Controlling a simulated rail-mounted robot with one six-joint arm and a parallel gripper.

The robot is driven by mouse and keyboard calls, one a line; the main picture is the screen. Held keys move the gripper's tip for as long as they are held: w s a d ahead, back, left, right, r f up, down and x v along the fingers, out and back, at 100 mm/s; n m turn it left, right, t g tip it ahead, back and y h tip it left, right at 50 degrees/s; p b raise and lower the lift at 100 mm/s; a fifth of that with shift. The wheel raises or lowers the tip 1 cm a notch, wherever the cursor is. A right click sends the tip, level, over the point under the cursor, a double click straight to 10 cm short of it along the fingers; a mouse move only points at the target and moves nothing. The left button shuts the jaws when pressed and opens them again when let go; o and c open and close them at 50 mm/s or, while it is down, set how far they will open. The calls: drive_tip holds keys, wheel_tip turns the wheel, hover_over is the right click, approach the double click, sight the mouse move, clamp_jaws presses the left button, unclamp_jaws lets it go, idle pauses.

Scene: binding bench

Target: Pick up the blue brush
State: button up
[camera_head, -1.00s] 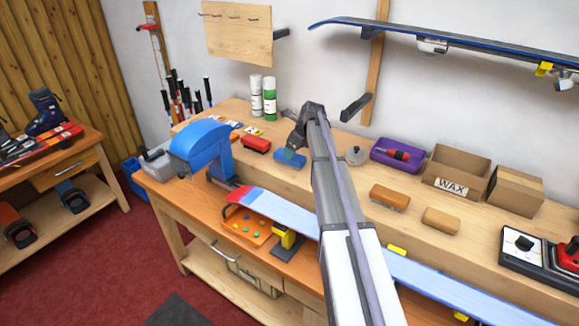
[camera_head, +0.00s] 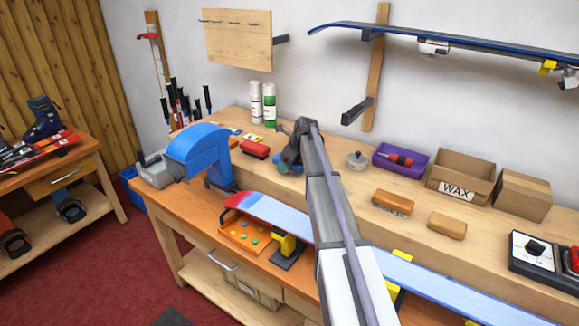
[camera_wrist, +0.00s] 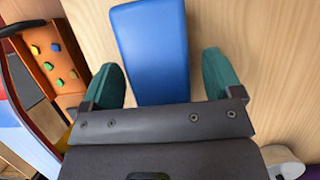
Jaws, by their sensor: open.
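The blue brush (camera_wrist: 152,50) lies on the pale wooden bench top. In the wrist view it shows as a plain blue block running from the top edge down to my gripper. My gripper (camera_wrist: 160,80) is open, with one green finger on each side of the block and a gap on both sides. I cannot tell how far below the fingertips the brush is. In the head view my gripper (camera_head: 290,162) is at the brush's place on the raised shelf and hides most of it.
A red block (camera_head: 255,150) lies to the left, and a grey round lidded thing (camera_head: 356,160) to the right. A blue vise (camera_head: 198,150) stands in front left.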

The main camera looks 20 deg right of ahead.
drive_tip(key=c, duration=1.1)
drive_tip(key=shift+o, duration=0.2)
wheel_tip(320, 180, up, 11)
drive_tip(key=p, duration=1.1)
drive_tip(key=shift+f, duration=0.25)
